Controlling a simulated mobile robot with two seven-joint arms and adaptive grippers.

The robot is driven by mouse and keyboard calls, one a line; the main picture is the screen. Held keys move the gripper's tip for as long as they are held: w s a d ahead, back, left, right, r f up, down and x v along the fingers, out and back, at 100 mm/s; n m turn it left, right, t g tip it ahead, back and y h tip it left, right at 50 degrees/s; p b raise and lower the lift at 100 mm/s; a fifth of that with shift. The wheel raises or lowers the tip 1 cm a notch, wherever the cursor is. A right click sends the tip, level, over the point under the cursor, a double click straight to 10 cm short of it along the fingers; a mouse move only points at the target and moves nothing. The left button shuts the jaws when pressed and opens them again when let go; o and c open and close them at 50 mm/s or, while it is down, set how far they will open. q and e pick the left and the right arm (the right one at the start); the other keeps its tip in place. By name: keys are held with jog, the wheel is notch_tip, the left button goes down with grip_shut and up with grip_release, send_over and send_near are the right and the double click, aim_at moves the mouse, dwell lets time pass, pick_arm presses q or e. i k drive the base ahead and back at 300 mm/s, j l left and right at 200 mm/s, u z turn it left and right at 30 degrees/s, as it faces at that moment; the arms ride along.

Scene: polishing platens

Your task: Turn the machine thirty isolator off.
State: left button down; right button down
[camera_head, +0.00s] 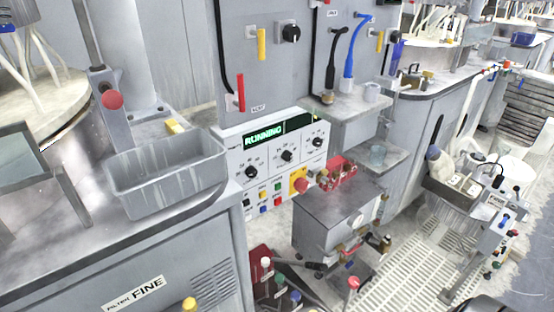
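A black rotary knob (291,33) on a light square plate sits on the upper part of the grey cabinet (262,75), at the top centre. It looks like an isolator switch; its exact position is hard to tell. A second dark rotary knob (395,37) sits on the panel further right. A small label (257,107) low on the cabinet is too small to read surely. Below it, a white control panel (270,160) has a display (264,135) that reads RUNNING in green. Neither of my grippers is in view.
The panel carries black dials (287,156) and a red mushroom button (299,181) on yellow. A grey bin (167,172) stands on the left bench. A grey cart (340,215) stands below the panel. A red-handled lever (240,92) and yellow tag (261,43) hang near the knob.

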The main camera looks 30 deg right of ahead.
aim_at(300, 185)
jog(key=z, duration=1.3)
jog(key=i+l, duration=0.2)
jog(key=l, duration=0.15)
jog(key=i+l+u, duration=0.1)
jog(key=l, duration=0.2)
jog(key=i+l, duration=0.25)
jog(key=i+l+u, duration=0.1)
jog(key=l, duration=0.35)
jog(key=i+l, duration=0.2)
jog(key=l, duration=0.15)
jog(key=i+l+u, duration=0.1)
jog(key=l, duration=0.25)
jog(key=i+l, duration=0.2)
jog(key=l, duration=0.2)
jog(key=i+l+u, duration=0.1)
jog(key=l, duration=0.25)
jog(key=i, duration=0.05)
